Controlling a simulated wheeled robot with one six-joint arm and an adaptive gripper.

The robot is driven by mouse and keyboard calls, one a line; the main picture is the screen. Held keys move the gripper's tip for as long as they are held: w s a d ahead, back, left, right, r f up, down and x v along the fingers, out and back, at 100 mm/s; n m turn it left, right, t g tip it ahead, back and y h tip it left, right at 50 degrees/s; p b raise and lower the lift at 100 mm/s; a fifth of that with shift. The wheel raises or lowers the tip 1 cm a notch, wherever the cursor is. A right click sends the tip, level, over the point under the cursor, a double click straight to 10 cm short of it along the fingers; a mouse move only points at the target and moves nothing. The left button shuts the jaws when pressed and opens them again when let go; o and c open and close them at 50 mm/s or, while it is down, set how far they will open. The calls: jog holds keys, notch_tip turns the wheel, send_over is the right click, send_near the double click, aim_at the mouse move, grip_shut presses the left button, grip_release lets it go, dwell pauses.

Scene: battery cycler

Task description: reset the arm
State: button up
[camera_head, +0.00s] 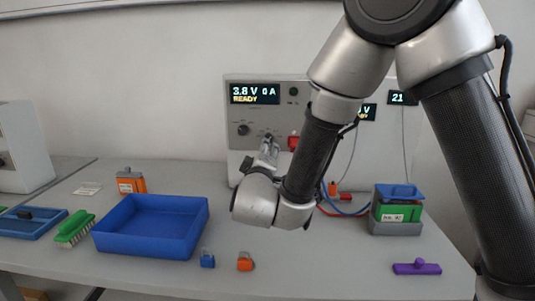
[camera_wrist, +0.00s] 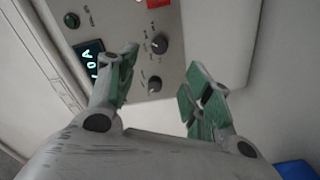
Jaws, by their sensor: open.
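My arm reaches from the upper right down to the middle of the head view. My gripper (camera_head: 268,150) is mostly hidden behind my wrist there, in front of the battery cycler (camera_head: 240,118). In the wrist view my gripper (camera_wrist: 165,80) shows two green-padded fingers spread well apart with nothing between them. Beyond the fingers is the cycler's panel with two dark knobs (camera_wrist: 158,43), a display (camera_wrist: 90,60) and part of a red part at the top edge. I see no clear contact between the fingers and the panel.
Small blue (camera_head: 207,261) and orange (camera_head: 245,263) pieces lie in front. A green battery in a grey holder (camera_head: 396,228) and a purple piece (camera_head: 417,268) are at the right.

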jog(key=s+d+f+g+h, duration=0.2)
jog(key=d+g+h, duration=0.25)
jog(key=d, duration=0.75)
jog(key=s+d+f+g+h, duration=0.2)
jog(key=s+d+g+h, duration=0.3)
jog(key=d, duration=0.7)
jog(key=s+d+r+m+g+y, duration=0.1)
jog(key=s+d+m+g+y, duration=0.6)
jog(key=s+d, duration=0.6)
jog(key=s+d+r+m+t+y, duration=0.3)
jog(key=s+r+m, duration=0.2)
jog(key=s, duration=0.3)
jog(key=shift+s+d+r, duration=0.15)
jog(key=shift+r, duration=0.65)
